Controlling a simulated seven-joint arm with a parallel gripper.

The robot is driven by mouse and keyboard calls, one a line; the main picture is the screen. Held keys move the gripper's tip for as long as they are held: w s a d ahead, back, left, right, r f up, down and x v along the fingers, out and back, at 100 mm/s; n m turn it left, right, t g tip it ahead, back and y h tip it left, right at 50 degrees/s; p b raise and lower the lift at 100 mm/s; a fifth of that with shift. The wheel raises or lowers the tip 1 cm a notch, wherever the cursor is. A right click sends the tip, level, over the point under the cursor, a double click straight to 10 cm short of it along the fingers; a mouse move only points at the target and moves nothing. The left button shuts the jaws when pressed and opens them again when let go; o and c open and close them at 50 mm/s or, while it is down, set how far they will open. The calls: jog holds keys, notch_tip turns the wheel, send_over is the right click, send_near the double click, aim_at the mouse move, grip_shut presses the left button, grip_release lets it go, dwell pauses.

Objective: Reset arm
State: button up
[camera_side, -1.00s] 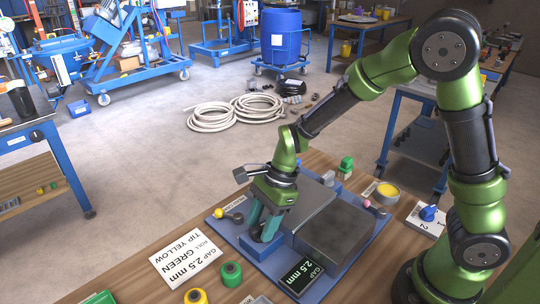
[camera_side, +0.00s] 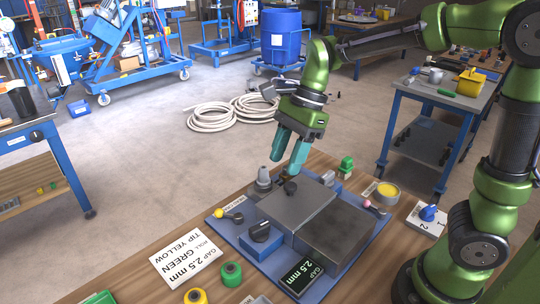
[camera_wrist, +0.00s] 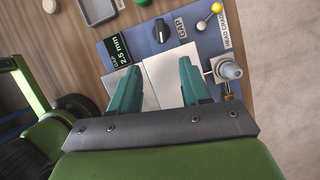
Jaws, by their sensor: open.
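My gripper (camera_side: 286,160) is raised above the far side of the machine, with its teal fingers pointing down, apart and empty. In the wrist view the fingers (camera_wrist: 160,68) frame bare grey block surface. The machine's blue base plate (camera_side: 228,238) carries two grey blocks (camera_side: 298,212). A black knob (camera_side: 260,230) sits on a blue block at the near left; it also shows in the wrist view (camera_wrist: 160,30). The display (camera_side: 302,276) reads GAP 2.5 mm. A yellow-ball lever (camera_side: 220,213) and a grey stepped fitting (camera_side: 264,180) are at the left and far edges.
A card (camera_side: 185,255) reads gap 2.5 mm, roll green, tip yellow. Green (camera_side: 231,273) and yellow (camera_side: 195,296) round pieces stand at the front. Air above the blocks is clear.

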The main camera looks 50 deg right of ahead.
dwell(0.3)
jog(key=s+d+r+n+t+h, duration=0.2)
jog(key=s+n+t, duration=0.4)
jog(key=s+n, duration=0.5)
jog(key=d+r+n, duration=0.1)
jog(key=d+n, duration=0.1)
jog(key=n, duration=0.3)
jog(key=shift+d+t, duration=0.15)
jog(key=shift+t, duration=0.15)
